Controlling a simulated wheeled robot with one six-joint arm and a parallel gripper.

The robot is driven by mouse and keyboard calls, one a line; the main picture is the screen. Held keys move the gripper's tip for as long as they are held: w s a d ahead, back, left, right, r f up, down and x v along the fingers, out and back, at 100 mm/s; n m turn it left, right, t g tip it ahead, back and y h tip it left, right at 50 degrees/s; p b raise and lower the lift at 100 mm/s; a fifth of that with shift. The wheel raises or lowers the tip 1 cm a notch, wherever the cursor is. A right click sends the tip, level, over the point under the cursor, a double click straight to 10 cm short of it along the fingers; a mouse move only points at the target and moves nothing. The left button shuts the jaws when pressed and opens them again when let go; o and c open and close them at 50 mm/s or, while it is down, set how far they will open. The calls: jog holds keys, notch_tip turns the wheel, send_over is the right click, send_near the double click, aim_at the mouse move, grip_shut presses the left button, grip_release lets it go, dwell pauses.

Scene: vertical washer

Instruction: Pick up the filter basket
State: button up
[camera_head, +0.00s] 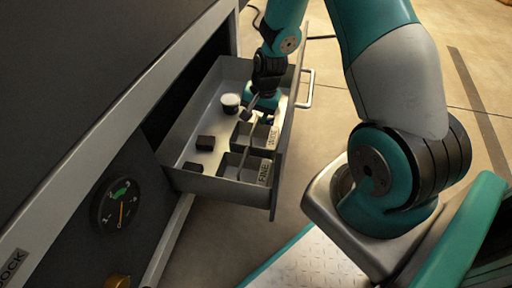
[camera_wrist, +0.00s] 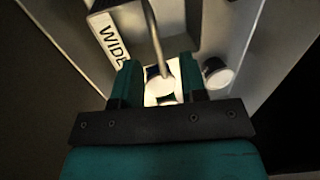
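An open metal drawer (camera_head: 205,184) holds small compartments and loose parts. My gripper (camera_head: 255,102) reaches down into the drawer's far part. In the wrist view my gripper's (camera_wrist: 161,82) two teal fingers stand apart, one on each side of a pale round piece (camera_wrist: 160,88) with a thin metal rod. This may be the filter basket, but I cannot tell for sure. The fingers do not clearly press on it. The rod (camera_wrist: 154,35) runs up toward the compartment labelled WIDE (camera_wrist: 110,40). In the head view the gripper partly hides this area.
A dark cylinder with a white top (camera_head: 231,101) stands left of my gripper; it also shows in the wrist view (camera_wrist: 217,74). The FINE compartment (camera_head: 246,166) is nearer. Drawer walls surround the gripper closely.

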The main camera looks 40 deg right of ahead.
aim_at(255, 126)
jog(key=f+b, duration=0.1)
jog(key=f, duration=0.1)
jog(key=f+b, duration=0.1)
jog(key=b, duration=0.1)
jog(key=w+f+b, duration=0.1)
jog(key=f, duration=0.1)
jog(key=shift+f, duration=0.35)
jog(key=shift+r, duration=0.1)
grip_shut()
